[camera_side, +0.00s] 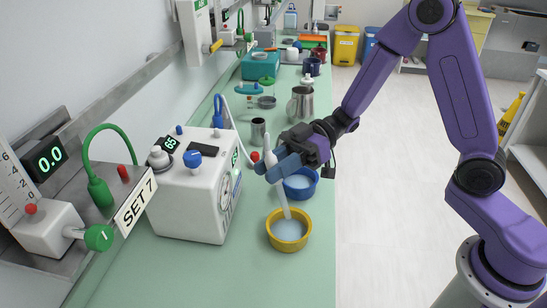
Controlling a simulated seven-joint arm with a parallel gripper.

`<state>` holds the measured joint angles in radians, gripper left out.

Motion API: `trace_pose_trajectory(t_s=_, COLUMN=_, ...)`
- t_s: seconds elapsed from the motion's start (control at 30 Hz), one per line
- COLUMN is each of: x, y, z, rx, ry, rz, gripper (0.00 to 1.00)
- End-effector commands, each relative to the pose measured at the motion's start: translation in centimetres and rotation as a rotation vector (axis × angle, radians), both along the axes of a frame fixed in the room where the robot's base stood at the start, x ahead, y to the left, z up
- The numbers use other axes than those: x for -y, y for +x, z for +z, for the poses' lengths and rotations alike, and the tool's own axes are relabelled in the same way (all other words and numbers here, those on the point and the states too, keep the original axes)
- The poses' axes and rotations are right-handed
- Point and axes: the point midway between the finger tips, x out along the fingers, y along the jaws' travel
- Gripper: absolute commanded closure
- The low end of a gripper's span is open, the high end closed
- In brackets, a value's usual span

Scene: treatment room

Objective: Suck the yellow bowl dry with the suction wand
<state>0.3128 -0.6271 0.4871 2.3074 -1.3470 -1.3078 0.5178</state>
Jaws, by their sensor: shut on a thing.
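The yellow bowl (272,239) stands on the green counter near its right edge, with pale liquid (289,230) inside. My gripper (272,170) is above and behind the bowl, shut on the white suction wand (282,197). The wand slants slightly and its lower end reaches down into the yellow bowl, at the liquid. Whether the tip touches the bowl's bottom cannot be told. A blue bowl (303,193), also with pale liquid, stands just behind the yellow one, partly hidden by my gripper.
A white suction unit (190,200) with a dial stands left of the bowls. Behind are a metal cup (258,132), a metal jug (301,104) and a teal box (261,66). A wall rail with a flowmeter (48,222) runs along the left. The counter front (230,280) is clear.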

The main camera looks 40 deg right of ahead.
Motion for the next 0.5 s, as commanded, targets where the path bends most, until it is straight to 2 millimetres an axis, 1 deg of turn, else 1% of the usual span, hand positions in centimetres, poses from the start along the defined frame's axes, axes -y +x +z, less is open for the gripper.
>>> trace_pose_trajectory(t_s=0.5, x=0.0, y=0.0, z=-3.6, rx=-0.002, ry=0.000, rz=0.000, gripper=1.00)
